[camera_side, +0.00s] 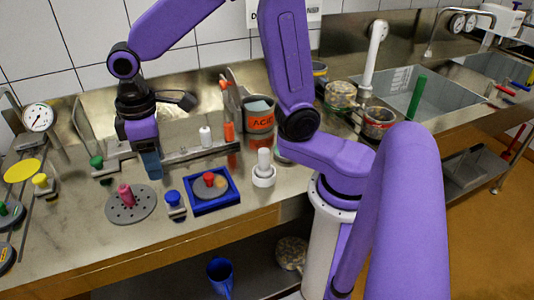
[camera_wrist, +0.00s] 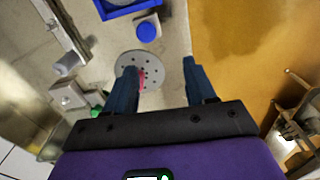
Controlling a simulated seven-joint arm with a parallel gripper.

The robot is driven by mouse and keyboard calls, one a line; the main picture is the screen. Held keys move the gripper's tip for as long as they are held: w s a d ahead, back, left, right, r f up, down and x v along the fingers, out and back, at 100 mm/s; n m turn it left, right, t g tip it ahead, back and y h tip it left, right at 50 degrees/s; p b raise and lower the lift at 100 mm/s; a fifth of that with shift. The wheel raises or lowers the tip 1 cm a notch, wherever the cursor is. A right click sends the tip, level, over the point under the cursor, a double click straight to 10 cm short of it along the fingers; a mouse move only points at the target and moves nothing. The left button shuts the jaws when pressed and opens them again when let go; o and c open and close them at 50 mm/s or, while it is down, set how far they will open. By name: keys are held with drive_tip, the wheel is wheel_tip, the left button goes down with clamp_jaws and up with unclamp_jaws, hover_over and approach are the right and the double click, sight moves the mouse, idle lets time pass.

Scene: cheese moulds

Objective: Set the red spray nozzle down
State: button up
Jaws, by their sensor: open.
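The pinkish-red piece (camera_side: 125,195), which I take for the red spray nozzle, stands on a round grey perforated disc (camera_side: 145,208) on the steel counter. In the wrist view the red piece (camera_wrist: 141,78) shows beside my left-hand finger, which partly hides it and the disc (camera_wrist: 127,60). My gripper (camera_side: 151,170) hangs above and behind the disc in the side view. In the wrist view its fingers (camera_wrist: 160,68) are wide apart with nothing held between them. The gap between the fingers and the red piece is hard to judge.
A blue-knobbed piece (camera_side: 174,200) stands right of the disc. Beside it is a blue tray (camera_side: 222,203) holding a grey disc with a red knob (camera_side: 209,178). A white piece (camera_side: 264,170) stands further right. A green-knobbed piece (camera_side: 97,162) is at the left. The counter's front edge is close.

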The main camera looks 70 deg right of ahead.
drive_tip(key=s+d+n, duration=0.1)
drive_tip(key=s+d, duration=0.2)
drive_tip(key=s, duration=0.3)
drive_tip(key=s+d+n, duration=0.1)
drive_tip(key=s+d, duration=0.2)
drive_tip(key=s, duration=0.4)
drive_tip(key=s+d+f+n, duration=0.1)
drive_tip(key=s+d+n, duration=0.1)
drive_tip(key=s+d, duration=0.2)
drive_tip(key=s, duration=0.3)
drive_tip(key=shift+s, duration=0.25)
idle(0.8)
